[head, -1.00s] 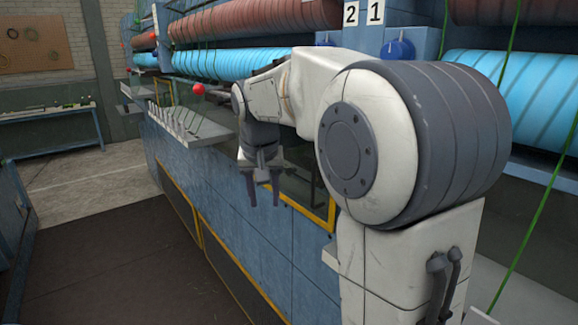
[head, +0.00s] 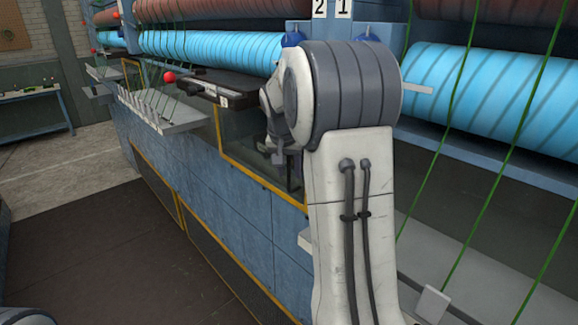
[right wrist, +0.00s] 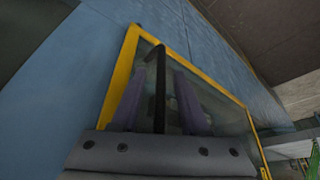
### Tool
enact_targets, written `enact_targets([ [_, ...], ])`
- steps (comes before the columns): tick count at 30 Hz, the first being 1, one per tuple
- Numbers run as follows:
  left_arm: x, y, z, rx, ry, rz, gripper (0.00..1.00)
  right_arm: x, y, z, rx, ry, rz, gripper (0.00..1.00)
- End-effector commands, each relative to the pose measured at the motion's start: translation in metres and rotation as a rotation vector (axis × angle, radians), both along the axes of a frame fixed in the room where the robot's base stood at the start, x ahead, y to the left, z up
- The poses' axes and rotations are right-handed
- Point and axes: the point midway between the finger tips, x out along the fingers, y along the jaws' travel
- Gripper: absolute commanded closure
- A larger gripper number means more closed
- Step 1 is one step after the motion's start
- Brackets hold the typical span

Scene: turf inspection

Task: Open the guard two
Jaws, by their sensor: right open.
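The guard is a clear panel in a yellow frame (head: 217,128) on the blue machine front, below and left of the number plates 2 and 1 (head: 320,9). It looks shut. In the right wrist view, its yellow frame (right wrist: 122,75) and dark glass fill the middle. A black bar handle (right wrist: 159,80) stands out from it, between the purple fingers of my right gripper (right wrist: 160,102). The fingers are open, one on each side of the bar; I see no grip on it. In the head view my right gripper is largely hidden by my arm. My left gripper is out of view.
A dark shelf (head: 235,88) juts out above the guard. A red ball knob (head: 170,77) and a grey ledge with several spikes (head: 160,115) are to its left. Blue rollers (head: 210,52) and green strands run above. The dark floor mat (head: 90,220) in front is clear.

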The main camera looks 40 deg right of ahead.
Motion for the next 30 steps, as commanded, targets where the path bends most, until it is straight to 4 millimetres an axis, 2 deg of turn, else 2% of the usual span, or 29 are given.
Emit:
enact_targets([
  [10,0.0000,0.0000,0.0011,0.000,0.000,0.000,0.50,0.0012,-0.0013,-0.0049,0.000,0.000,0.000,0.55],
  [13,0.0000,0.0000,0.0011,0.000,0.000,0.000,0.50,0.0011,-0.0012,-0.0047,0.000,0.000,0.000,0.94],
  [14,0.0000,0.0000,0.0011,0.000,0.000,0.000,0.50,0.0011,-0.0012,-0.0046,0.000,0.000,0.000,1.00],
  [30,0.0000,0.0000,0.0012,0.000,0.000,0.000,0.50,0.0010,-0.0010,-0.0042,0.000,0.000,0.000,1.00],
])
